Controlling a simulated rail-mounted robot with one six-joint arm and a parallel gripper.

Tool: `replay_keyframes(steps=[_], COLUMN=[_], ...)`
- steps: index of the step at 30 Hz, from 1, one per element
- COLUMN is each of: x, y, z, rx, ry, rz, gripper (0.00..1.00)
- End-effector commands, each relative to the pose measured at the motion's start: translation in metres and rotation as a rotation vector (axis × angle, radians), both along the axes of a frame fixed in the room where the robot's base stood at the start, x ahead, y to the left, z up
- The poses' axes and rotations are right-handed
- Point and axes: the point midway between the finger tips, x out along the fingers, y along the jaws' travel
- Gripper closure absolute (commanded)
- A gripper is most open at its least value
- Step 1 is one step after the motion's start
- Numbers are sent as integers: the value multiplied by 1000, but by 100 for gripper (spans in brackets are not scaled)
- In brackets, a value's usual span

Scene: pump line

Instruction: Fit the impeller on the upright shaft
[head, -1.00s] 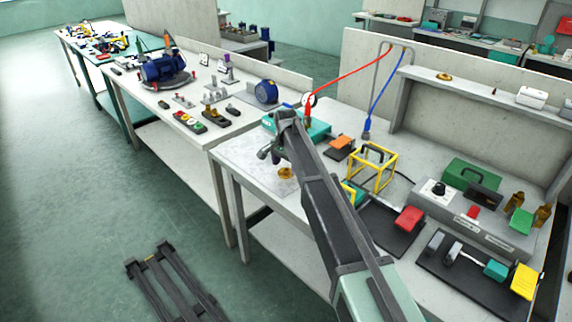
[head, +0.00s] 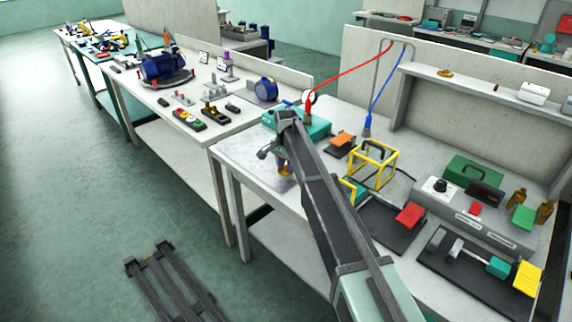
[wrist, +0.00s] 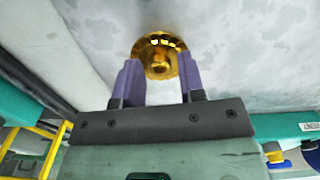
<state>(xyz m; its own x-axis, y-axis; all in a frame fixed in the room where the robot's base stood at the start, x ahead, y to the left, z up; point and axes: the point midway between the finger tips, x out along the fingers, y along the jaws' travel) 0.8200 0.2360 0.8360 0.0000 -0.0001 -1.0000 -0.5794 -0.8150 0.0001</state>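The impeller is a brass, round, flanged piece with a raised hub (wrist: 158,66), seen in the wrist view on the pale grey mottled surface. My gripper (wrist: 158,70) has its two purple fingers on either side of the hub, with small gaps visible, so it looks open. In the head view my gripper (head: 284,168) is low over the left end of the near bench, and the arm and fingers mostly hide the impeller (head: 287,174). I cannot surely pick out the upright shaft; a small grey fixture with upright pins (head: 212,112) stands on the adjoining bench.
A teal box (head: 312,127) with a red hose stands just behind my gripper. A yellow frame (head: 373,166) and a dark plate with a red block (head: 409,215) lie to the right. The adjoining bench holds a blue motor (head: 165,68).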

Motion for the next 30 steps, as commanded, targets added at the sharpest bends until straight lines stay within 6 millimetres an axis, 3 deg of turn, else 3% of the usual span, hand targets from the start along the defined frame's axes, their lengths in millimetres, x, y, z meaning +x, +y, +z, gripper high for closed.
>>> replay_keyframes(steps=[1,7,30], x=[0,0,0], y=[0,0,0], z=[0,0,45], rx=[0,0,0], ry=[0,0,0], rz=[0,0,0], gripper=[71,100,100])
